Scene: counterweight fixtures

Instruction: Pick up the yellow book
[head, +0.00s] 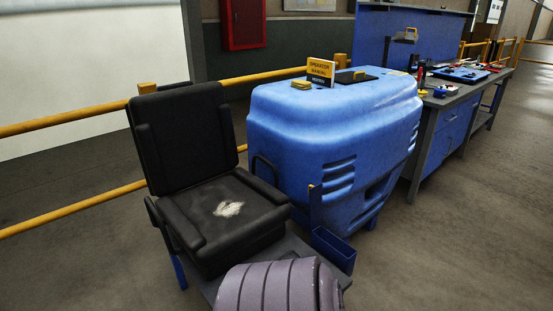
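A small flat yellow item (301,85) lies on top of the large blue rounded cabinet (330,135), near its back left edge. It may be the yellow book, but it is too small to read. Just right of it stands an upright yellow-and-dark panel (320,70) with lettering that seems to read "Operator Manual". I cannot tell if this panel is a book or a sign. Neither of my grippers shows in the head view.
A black operator chair (190,165) with a worn seat stands left of the cabinet. A blue open bin (334,250) is at the cabinet's front. A grey workbench (440,125) with tools stands right. Yellow rails (75,118) run behind. The right floor is clear.

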